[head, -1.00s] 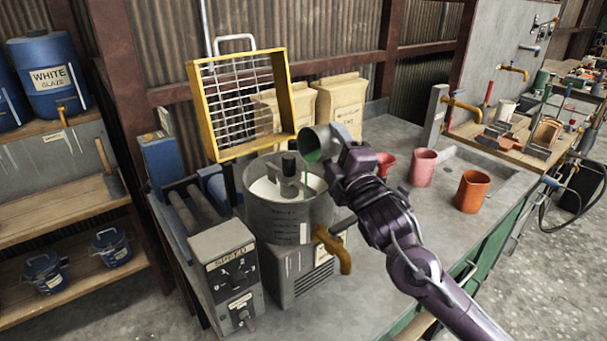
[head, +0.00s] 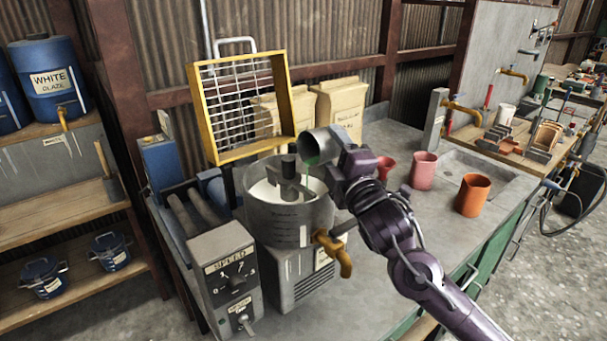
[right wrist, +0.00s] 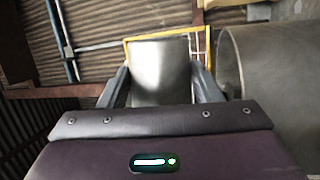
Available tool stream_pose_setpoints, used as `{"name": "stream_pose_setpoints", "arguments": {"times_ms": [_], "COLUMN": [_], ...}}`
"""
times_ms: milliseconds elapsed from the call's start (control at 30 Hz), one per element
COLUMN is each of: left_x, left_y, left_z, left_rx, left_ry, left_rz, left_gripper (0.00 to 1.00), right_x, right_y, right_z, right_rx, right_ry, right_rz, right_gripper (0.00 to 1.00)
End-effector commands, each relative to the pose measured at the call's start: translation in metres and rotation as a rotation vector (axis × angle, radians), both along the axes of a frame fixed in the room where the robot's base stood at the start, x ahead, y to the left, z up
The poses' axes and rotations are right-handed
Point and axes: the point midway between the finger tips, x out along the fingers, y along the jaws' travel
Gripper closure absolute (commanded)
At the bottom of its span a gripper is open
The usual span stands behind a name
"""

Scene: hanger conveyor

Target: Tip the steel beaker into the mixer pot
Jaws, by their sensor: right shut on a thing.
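The steel beaker (head: 317,147) is held by my right gripper (head: 340,157) above the right rim of the mixer pot. It lies tilted well over, with its mouth toward the left and a green tint at its lower lip. The beaker (right wrist: 158,72) also shows between the two fingers in the right wrist view. The mixer pot (head: 288,222) is a grey vessel with pale liquid and a stirrer inside; its wall (right wrist: 270,70) appears to fill the right of the wrist view. My left gripper is not in view.
A yellow-framed sieve (head: 205,110) stands behind the pot. The speed box (head: 228,280) is in front left, and a brass spout (head: 335,252) sticks out at the pot's right. Pink (head: 423,170) and orange (head: 472,194) cups stand on the bench to the right.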

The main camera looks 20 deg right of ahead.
Motion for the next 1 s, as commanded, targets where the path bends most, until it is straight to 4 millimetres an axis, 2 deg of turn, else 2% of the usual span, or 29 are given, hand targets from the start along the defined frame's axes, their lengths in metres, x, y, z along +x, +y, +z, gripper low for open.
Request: {"name": "stream_pose_setpoints", "arguments": {"times_ms": [133,233,500,633,1000], "left_x": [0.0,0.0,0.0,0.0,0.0], "left_y": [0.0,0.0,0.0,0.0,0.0], "left_z": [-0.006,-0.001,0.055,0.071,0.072], "left_rx": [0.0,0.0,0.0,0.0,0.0], "left_ry": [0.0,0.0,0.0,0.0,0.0], "left_rz": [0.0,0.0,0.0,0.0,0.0], "left_gripper": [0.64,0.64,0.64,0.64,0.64], "right_x": [0.0,0.0,0.001,0.002,0.002], "right_y": [0.001,0.001,-0.004,-0.005,-0.006], "right_z": [-0.001,0.002,0.019,0.019,0.013], "right_rx": [-0.03,-0.022,0.234,0.337,0.38], "right_ry": [-0.013,-0.01,0.091,0.131,0.145], "right_rz": [0.001,0.001,0.0,-0.001,0.001], "right_gripper": [0.71,0.71,0.71,0.72,0.72]}}
